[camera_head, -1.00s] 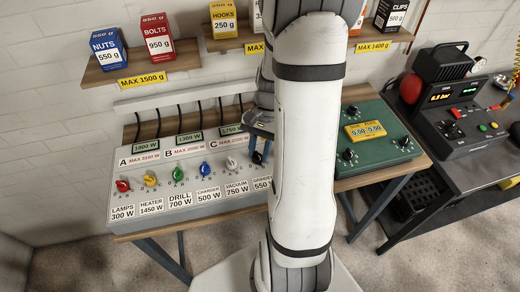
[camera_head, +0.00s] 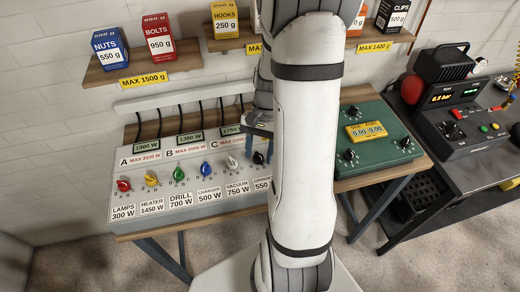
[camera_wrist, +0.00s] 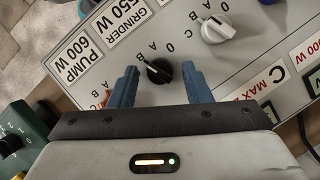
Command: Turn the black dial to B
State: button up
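The black dial (camera_wrist: 158,70) is on the grey panel, with a pale pointer line on its top. It also shows in the head view (camera_head: 259,158), just left of my arm. In the wrist view, my gripper (camera_wrist: 160,82) is open, with one blue finger on each side of the black dial and a gap to both. Letters and a 0 are printed around the dial. Its pointer leans to the left in the wrist view, but I cannot tell exactly which mark it meets. In the head view my arm hides part of my gripper.
The grey panel (camera_head: 220,187) carries a row of coloured dials. The white dial (camera_wrist: 217,28) is the close neighbour of the black one. A green unit (camera_head: 372,150) stands to the right on the bench. Shelves with boxes hang above. A dark console (camera_head: 460,122) stands at far right.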

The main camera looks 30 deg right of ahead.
jog(key=shift+o, duration=0.2)
jog(key=v, duration=0.7)
jog(key=shift+r, duration=0.35)
jog(key=shift+w+d, duration=0.1)
jog(key=shift+d, duration=0.05)
jog(key=s+a+r+n+t+h, duration=0.1)
jog(key=s+a+r+n+t, duration=0.2)
jog(key=a, duration=0.3)
jog(key=s+a+r+n+t+h, duration=0.2)
jog(key=s+a+r+n+t, duration=0.1)
jog(key=s+a+r+n, duration=0.2)
jog(key=shift+s+a+r+n, duration=0.2)
jog(key=shift+a+r+n, duration=0.15)
jog(key=shift+a+n, duration=0.5)
